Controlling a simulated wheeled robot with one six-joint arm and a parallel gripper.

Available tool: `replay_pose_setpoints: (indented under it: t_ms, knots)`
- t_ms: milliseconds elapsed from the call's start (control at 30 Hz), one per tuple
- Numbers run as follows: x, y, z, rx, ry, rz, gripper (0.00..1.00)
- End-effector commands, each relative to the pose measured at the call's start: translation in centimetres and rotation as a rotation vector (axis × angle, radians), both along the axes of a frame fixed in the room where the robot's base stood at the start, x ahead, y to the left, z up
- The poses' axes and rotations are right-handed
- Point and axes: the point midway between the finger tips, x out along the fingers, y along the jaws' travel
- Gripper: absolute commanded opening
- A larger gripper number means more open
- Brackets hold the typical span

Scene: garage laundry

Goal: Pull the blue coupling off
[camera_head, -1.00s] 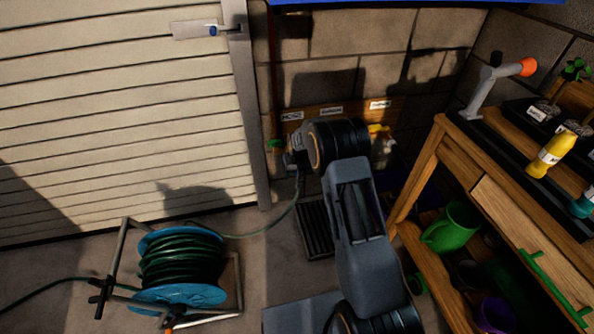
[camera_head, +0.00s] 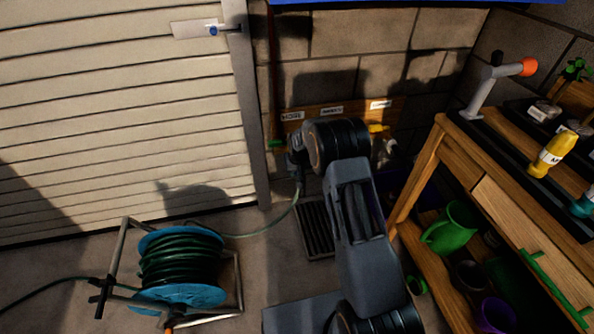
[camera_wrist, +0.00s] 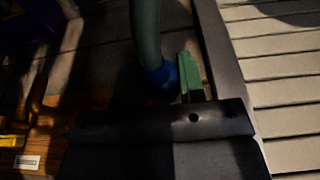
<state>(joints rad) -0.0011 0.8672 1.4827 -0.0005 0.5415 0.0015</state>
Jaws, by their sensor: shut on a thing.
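The blue coupling (camera_wrist: 161,76) sits on the end of the green hose (camera_wrist: 147,28) in the wrist view, beside a green tap lever (camera_wrist: 188,74). My gripper (camera_wrist: 168,103) is shut on the coupling; the dark gripper body hides its lower part and the joint with the tap, so I cannot tell whether they touch. In the head view my gripper (camera_head: 295,158) is at the wall, close to the green lever (camera_head: 276,143). The hose (camera_head: 272,230) hangs from there down to the reel. The coupling is not clear in the head view.
A hose reel (camera_head: 180,268) stands on the floor at left, before the slatted door (camera_head: 120,120). A wooden bench (camera_head: 432,160) with pots and bottles stands at right. A labelled wooden board (camera_head: 350,111) is on the wall; a floor grate (camera_head: 314,232) lies below.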

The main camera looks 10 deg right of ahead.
Motion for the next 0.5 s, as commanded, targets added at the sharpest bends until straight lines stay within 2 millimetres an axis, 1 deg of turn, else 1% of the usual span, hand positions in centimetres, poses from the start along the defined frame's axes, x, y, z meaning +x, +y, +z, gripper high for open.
replay_pose_setpoints:
  t_ms: [267, 500]
  knots:
    - [-0.3, 0.0, 0.0, 0.0, 0.0, 0.0, 0.12]
    - [-1.4, 0.0, 0.1, 0.0, 0.0, 0.0, 0.12]
